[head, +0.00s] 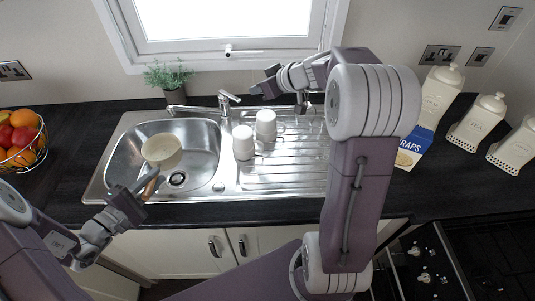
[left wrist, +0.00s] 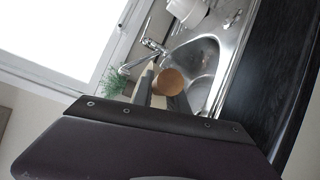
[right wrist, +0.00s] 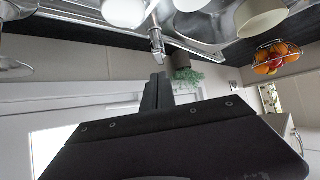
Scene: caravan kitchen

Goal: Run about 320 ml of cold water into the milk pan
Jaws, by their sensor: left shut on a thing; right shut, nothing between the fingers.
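The cream milk pan (head: 162,149) is in the sink bowl (head: 207,165), its opening facing up; I cannot tell whether it holds water. My left gripper (head: 143,191) is shut on its wooden handle (head: 152,186). The handle's round end (left wrist: 168,82) fills the jaws in the left wrist view. The pan also shows in the right wrist view (right wrist: 262,17). The chrome tap (head: 223,104) stands behind the sink, its spout reaching left to the bowl's back edge, behind the pan. No stream is visible. My right gripper (head: 257,91) is shut and empty, right of the tap lever (head: 230,96).
Two white mugs (head: 243,142) stand upside down on the ribbed drainer (head: 290,160). A potted plant (head: 168,78) is behind the sink under the window. A fruit basket (head: 22,140) stands left. Canisters (head: 440,95) and a blue box (head: 413,148) are right, beyond my right arm.

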